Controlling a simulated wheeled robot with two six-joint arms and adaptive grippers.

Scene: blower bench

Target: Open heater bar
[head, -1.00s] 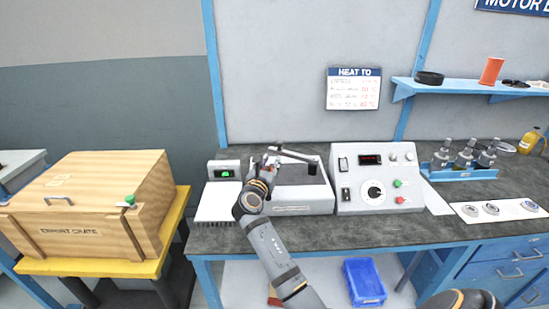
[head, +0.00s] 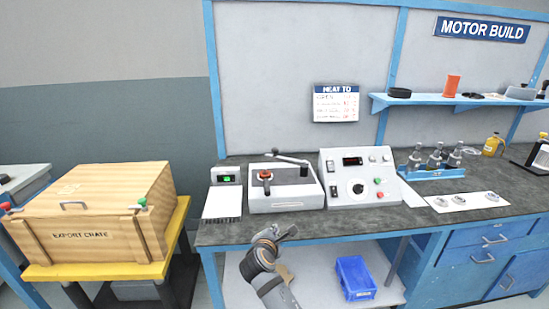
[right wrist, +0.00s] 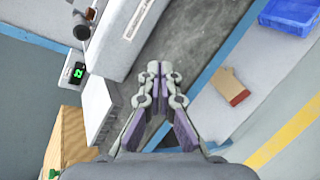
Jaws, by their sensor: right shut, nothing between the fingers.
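The heater (head: 285,200) is a white box with a grey top on the bench, left of the control unit. Its dark bar (head: 291,159) reaches left from a post at the right rear, above the back of the top. A short upright with a red part (head: 265,176) stands on the left of the top. My right gripper (head: 286,233) is shut and empty, in front of the bench edge and apart from the heater. In the right wrist view its fingertips (right wrist: 161,72) are together, with the heater's side (right wrist: 118,35) at upper left. My left gripper is not in view.
The control unit (head: 357,180) stands close right of the heater. A small green display (head: 227,179) and white ribbed plate (head: 222,203) are on its left. A wooden crate (head: 95,215) stands further left. A blue bin (head: 355,278) sits on the lower shelf.

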